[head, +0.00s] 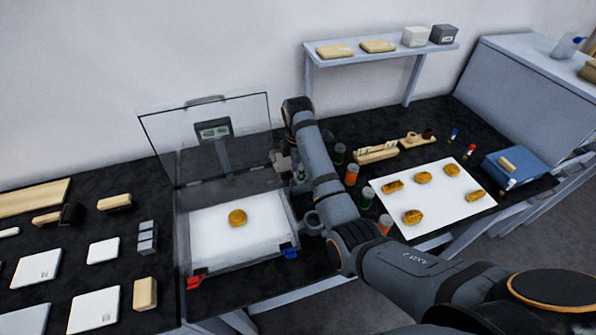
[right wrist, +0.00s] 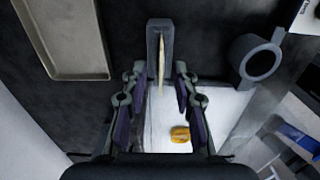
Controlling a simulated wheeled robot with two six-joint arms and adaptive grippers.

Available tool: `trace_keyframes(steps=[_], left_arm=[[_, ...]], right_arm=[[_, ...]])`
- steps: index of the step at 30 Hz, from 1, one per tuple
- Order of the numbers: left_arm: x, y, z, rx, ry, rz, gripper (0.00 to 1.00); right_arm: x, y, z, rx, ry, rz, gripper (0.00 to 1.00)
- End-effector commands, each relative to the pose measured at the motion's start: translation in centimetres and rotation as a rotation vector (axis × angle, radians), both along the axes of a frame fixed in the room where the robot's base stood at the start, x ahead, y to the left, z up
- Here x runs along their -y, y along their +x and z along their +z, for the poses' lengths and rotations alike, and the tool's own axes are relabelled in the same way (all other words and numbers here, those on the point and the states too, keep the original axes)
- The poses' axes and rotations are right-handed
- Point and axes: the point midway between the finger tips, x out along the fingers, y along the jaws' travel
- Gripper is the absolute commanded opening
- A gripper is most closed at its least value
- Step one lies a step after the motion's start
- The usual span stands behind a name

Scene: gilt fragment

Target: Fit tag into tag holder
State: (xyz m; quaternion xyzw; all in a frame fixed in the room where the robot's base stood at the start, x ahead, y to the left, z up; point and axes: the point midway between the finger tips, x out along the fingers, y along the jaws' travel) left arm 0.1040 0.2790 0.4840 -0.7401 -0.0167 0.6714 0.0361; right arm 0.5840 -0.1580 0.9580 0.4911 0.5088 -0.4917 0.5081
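The tag (right wrist: 161,62) is a thin, pale strip seen nearly edge-on in the right wrist view. It is at the dark grey tag holder (right wrist: 152,32), its far end overlapping the holder's middle. It appears to stand in the slot, but the depth of the fit cannot be told. My right gripper (right wrist: 159,82) is open, with its fingers on either side of the tag and gaps on both sides. In the head view my right gripper (head: 287,166) is beside the clear case, partly hidden; tag and holder cannot be made out there. My left gripper is not in view.
A clear-walled case (head: 180,232) holds a gold fragment (head: 237,218) on a white floor. A grey ring-shaped thing (right wrist: 238,64) stands right of the holder, and a beige tray (right wrist: 104,45) lies left. Jars (head: 352,175) and a white sheet (head: 440,212) with gold pieces are right of my arm.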

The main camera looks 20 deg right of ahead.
Motion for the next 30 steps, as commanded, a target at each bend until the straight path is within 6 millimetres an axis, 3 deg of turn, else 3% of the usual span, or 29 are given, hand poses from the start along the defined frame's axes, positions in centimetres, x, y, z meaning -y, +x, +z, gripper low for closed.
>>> trace_keyframes(steps=[10,17,18,24,30], left_arm=[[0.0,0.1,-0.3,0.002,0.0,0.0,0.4],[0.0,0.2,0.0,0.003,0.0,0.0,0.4],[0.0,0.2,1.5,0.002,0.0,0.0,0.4],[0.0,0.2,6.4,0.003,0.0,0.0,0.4],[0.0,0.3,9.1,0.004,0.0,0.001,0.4]], right_arm=[[0.0,0.1,0.3,0.004,0.0,0.0,0.28],[0.0,0.1,3.6,0.006,0.0,0.0,0.28],[0.0,0.1,5.1,0.003,0.0,0.0,0.28],[0.0,0.0,9.8,0.002,0.0,0.0,0.28],[0.0,0.0,12.5,0.001,-0.001,0.0,0.28]])
